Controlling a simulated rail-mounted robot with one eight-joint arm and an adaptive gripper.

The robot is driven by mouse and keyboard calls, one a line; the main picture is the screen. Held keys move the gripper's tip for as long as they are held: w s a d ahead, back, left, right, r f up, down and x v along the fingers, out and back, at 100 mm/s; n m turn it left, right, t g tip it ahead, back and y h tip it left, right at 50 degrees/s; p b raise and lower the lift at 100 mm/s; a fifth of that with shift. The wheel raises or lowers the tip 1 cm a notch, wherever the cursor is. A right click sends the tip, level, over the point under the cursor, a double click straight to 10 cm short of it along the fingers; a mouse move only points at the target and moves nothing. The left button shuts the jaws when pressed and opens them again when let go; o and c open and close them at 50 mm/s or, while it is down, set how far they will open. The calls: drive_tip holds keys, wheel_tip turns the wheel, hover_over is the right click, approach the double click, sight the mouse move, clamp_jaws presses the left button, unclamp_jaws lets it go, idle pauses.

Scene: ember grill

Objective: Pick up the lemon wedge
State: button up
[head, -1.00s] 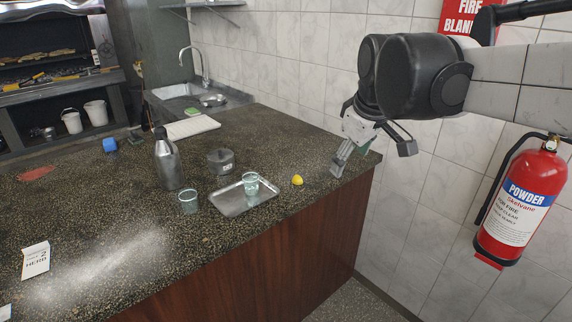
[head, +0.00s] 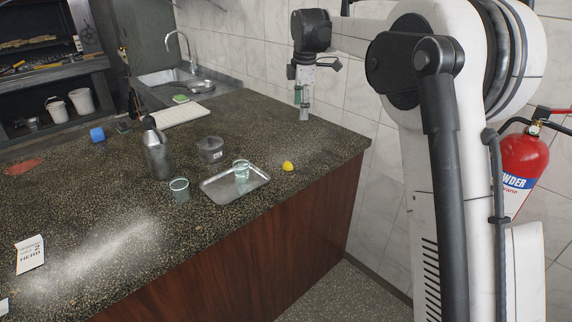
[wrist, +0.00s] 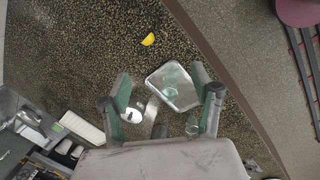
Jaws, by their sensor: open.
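The small yellow lemon wedge (head: 287,166) lies on the dark speckled counter, just right of the metal tray (head: 214,195). My gripper (head: 303,116) is pointing down over the counter, behind and a little right of the wedge in the head view, apart from it. In the wrist view the wedge (wrist: 149,39) shows beyond the fingertips. My gripper (wrist: 160,78) is open there, its two fingers spread wide with nothing held between them. No part of the wedge is covered in either view.
A clear glass (head: 241,171) stands on the tray, and another glass (head: 180,189) stands left of it. A steel flask (head: 157,153) and a grey pot (head: 210,149) stand behind. The tiled wall is close behind my gripper. The counter right of the wedge is clear.

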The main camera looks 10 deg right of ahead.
drive_tip(key=w+a+f+n+g, duration=0.1)
drive_tip(key=w+a+f+n, duration=0.1)
drive_tip(key=w+f+n, duration=0.35)
drive_tip(key=n+g+p, duration=0.1)
drive_tip(key=n, duration=0.1)
approach(288, 162)
drive_tip(key=f, duration=0.2)
drive_tip(key=w+f, duration=0.1)
drive_tip(key=f, duration=0.2)
drive_tip(key=shift+a+p, duration=0.1)
drive_tip(key=shift+p, duration=0.25)
drive_tip(key=shift+s+f+p, duration=0.2)
drive_tip(key=shift+f+p, duration=0.1)
drive_tip(key=shift+f, duration=0.95)
drive_tip(key=shift+s+f+p, duration=0.2)
drive_tip(key=shift+f+p, duration=0.05)
drive_tip(key=shift+f, duration=1.05)
drive_tip(key=c, duration=0.9)
